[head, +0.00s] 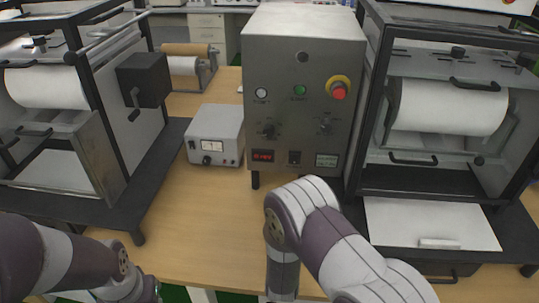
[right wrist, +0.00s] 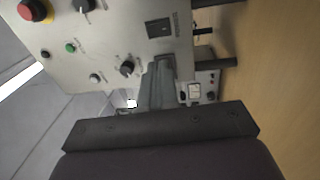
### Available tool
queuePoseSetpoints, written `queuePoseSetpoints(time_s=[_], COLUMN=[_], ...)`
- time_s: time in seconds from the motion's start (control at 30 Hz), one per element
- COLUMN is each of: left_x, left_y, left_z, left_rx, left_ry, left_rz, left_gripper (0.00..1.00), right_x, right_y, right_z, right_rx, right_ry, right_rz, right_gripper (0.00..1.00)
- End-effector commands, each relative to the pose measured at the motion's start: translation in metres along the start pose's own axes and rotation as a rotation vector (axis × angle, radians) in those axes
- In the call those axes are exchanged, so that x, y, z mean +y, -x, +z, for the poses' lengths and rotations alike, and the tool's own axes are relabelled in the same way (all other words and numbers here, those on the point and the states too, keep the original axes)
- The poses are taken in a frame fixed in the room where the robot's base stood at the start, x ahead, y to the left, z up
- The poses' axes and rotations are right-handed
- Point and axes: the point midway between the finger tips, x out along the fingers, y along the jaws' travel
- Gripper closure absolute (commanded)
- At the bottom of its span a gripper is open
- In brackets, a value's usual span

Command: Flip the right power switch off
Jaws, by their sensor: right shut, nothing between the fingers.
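The grey metal control box (head: 302,50) stands upright on the table in the middle of the head view. Low on its front is a black rocker-like switch (head: 295,158), between a red-lit display (head: 263,156) and a pale display (head: 327,160). The black switch also shows in the right wrist view (right wrist: 159,28); its on or off position is too small to tell. My right gripper (right wrist: 165,68) is shut and empty, its tips in front of the panel's lower part beside the switch; contact cannot be told. My left gripper is outside the head view; only its arm shows.
Two black dial-like controls (head: 268,130) (head: 325,123), a green button (head: 299,90) and a red emergency stop (head: 338,91) sit higher on the panel. A small grey meter box (head: 216,124) stands left. Roller machines (head: 85,140) (head: 450,62) flank both sides. Bare table (head: 195,215) lies in front.

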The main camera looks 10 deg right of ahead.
Motion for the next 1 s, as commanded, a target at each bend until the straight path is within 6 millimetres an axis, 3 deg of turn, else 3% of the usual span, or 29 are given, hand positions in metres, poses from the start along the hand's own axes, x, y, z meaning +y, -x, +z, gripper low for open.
queuePoseSetpoints(time_s=[0.47,1.0], left_x=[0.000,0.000], left_y=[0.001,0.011], left_z=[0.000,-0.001], left_rx=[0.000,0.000], left_ry=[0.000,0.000], left_rz=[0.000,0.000], left_gripper=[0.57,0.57], right_x=[0.003,0.006], right_y=[-0.006,-0.113], right_z=[0.001,0.002], right_rx=[-0.005,-0.006], right_ry=[0.027,0.025], right_rz=[0.027,0.028], right_gripper=[1.00,1.00])
